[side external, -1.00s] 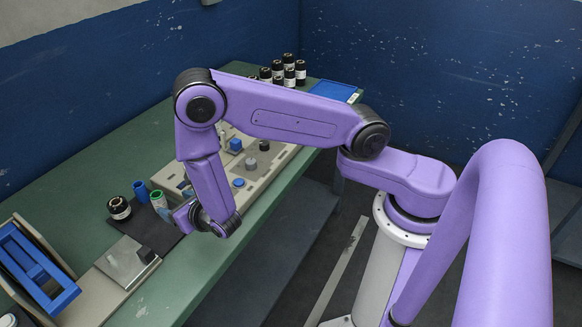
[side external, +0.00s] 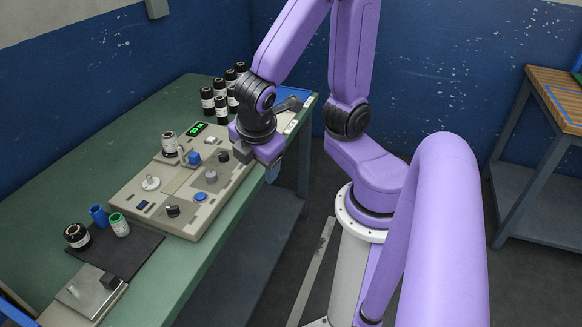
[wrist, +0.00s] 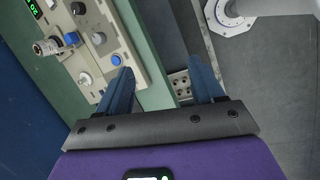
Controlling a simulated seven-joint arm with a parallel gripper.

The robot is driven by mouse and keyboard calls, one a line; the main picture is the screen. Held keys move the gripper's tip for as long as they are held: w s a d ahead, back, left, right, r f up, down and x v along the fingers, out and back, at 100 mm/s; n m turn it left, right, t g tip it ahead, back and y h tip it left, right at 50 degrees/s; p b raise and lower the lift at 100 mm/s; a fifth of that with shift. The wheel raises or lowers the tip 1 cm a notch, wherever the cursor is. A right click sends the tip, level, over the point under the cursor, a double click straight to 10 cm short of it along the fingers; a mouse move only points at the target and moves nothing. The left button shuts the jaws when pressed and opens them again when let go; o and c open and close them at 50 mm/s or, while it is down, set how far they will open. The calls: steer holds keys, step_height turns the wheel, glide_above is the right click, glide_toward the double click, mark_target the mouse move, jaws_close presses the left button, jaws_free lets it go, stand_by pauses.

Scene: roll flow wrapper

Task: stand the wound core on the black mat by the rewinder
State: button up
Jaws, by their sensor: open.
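A green-topped core with a pale wound body (side external: 120,225) stands upright on the black mat (side external: 118,256), by the near end of the beige rewinder (side external: 186,232). A blue empty-looking core (side external: 98,216) and a dark roll with a white label (side external: 77,236) stand close beside it. The rewinder (wrist: 128,52) shows at left there.
A lit green display (side external: 196,129) is behind. Several dark rolls (side external: 221,108) and a blue tray (side external: 294,95) stand at the back. A metal block (side external: 88,290) lies before the mat.

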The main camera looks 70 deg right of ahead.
steer(key=s+a+r+m+g+y, duration=0.1)
steer(key=s+y, duration=0.3)
steer(key=s, duration=0.4)
steer(key=shift+a+r+m+g, duration=0.4)
steer(key=shift+r+m+g, duration=0.1)
steer(key=shift+r+m, duration=0.1)
